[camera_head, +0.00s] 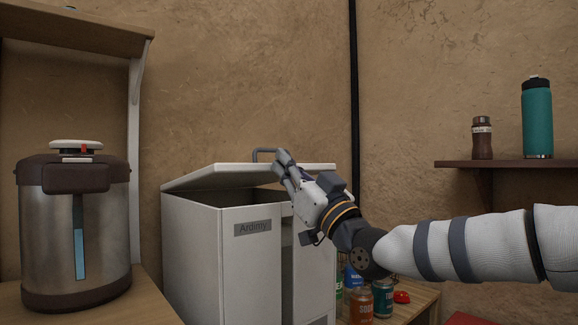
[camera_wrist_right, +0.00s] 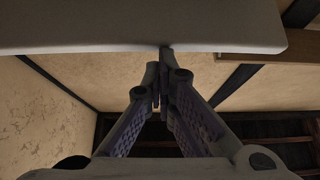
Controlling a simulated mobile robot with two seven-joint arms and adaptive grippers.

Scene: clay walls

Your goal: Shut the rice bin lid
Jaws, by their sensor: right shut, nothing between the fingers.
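The white rice bin (camera_head: 190,245), with an "Ardimy" label on its front, stands in the middle of the head view. My right gripper (camera_head: 281,157) is at the lid's right part, near the handle. In the right wrist view the lid (camera_wrist_right: 120,25) spans the top and the shut, empty fingertips (camera_wrist_right: 163,62) are at its edge; I cannot tell whether they touch it. My left gripper is not in view.
A steel hot-water dispenser (camera_head: 75,230) stands on a wooden counter (camera_head: 140,300) to the left. Several cans (camera_head: 382,297) stand on a low surface right of the bin, below my right arm. A wall shelf (camera_head: 510,163) holds a teal bottle (camera_head: 537,118) and a brown jar (camera_head: 482,140).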

